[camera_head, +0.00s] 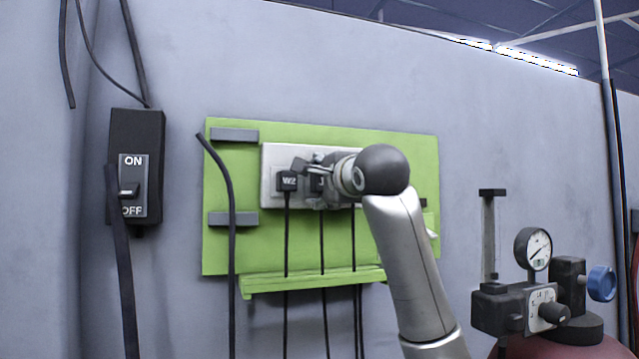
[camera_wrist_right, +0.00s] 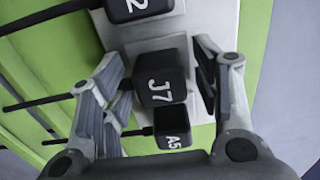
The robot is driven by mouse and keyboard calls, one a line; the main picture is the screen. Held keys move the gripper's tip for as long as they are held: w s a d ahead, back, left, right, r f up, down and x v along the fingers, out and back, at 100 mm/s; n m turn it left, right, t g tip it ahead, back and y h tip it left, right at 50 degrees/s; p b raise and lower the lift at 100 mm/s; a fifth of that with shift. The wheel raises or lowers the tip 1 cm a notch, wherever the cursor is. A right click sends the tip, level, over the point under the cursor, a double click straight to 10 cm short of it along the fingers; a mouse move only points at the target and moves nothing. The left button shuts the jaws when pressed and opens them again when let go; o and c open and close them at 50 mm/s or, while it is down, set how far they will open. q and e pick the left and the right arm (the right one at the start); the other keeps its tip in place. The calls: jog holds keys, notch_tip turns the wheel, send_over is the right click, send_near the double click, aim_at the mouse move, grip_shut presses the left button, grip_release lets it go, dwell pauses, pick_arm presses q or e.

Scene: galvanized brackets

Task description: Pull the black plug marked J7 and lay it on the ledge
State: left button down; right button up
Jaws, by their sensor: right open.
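The black plug marked J7 (camera_wrist_right: 162,82) sits in a light grey socket strip (camera_head: 270,160), with a cable leading from it. In the head view only a sliver of it (camera_head: 316,184) shows beside my gripper. My right gripper (camera_wrist_right: 156,62) is open, with one finger on either side of J7. I cannot tell whether the fingers touch it. Black plug W2 (camera_head: 287,181) is on one side of J7, and black plug A5 (camera_wrist_right: 172,128) is on the other. The green ledge (camera_head: 310,281) runs below the strip. My left gripper is not in view.
The strip is on a green panel (camera_head: 400,150) with grey blocks. Cables hang from the plugs down past the ledge. A black ON/OFF switch box (camera_head: 136,140) is at left. A gauge (camera_head: 533,248) and a blue knob (camera_head: 601,284) stand at right.

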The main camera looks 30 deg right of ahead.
dwell(0.8)
grip_shut()
jog(key=shift+s+b, duration=0.1)
jog(key=shift+b, duration=0.25)
jog(key=shift+s+f, duration=0.1)
jog(key=shift+s, duration=0.05)
jog(key=shift+b+v, duration=1.4)
jog(key=shift+v, duration=1.4)
